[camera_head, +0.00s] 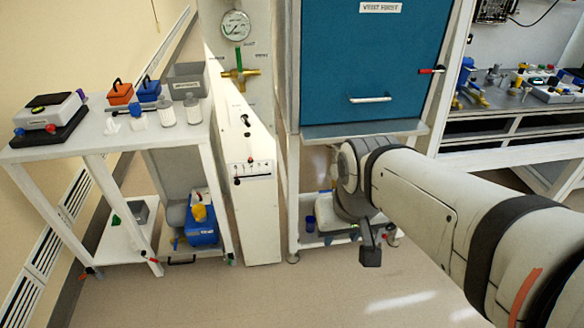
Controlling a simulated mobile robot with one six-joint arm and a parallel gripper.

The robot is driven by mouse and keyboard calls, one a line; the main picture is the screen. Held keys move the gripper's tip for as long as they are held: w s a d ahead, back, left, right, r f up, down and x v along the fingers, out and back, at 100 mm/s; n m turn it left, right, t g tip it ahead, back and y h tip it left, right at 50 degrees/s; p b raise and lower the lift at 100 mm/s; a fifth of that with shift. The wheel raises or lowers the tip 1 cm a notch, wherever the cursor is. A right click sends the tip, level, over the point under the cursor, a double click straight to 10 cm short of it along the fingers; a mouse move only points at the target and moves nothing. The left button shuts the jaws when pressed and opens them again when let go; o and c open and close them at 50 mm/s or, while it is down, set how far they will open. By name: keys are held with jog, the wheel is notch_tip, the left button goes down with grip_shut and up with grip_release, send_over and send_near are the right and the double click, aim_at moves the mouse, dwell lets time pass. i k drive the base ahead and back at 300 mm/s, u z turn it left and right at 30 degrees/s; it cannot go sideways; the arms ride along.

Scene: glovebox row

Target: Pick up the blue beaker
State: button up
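A small dark blue cup-like thing (309,224), which may be the blue beaker, stands on the low shelf under the teal cabinet. It is too small to make out its shape well. My arm reaches in from the right edge and crosses in front of the cabinet's lower part. My gripper (370,254) seems to be the dark end hanging below the wrist, right of the blue thing and apart from it. Its fingers cannot be told apart. My arm hides part of the shelf.
The teal cabinet (372,60) has a white handle and a ledge below. A white bench (75,138) at left holds a scale, boxes and bottles. A blue box (201,232) sits on its lower level. A panel with a gauge (236,26) stands between. The front floor is clear.

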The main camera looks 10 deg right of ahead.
aim_at(309, 221)
jog(key=k, duration=1.25)
jog(key=u, duration=0.45)
jog(key=i, duration=1.4)
jog(key=z, duration=0.5)
jog(key=i, duration=1.3)
jog(key=z, duration=1.05)
jog(key=k, duration=0.75)
jog(key=z, duration=0.15)
jog(key=i, duration=0.8)
jog(key=u, duration=0.1)
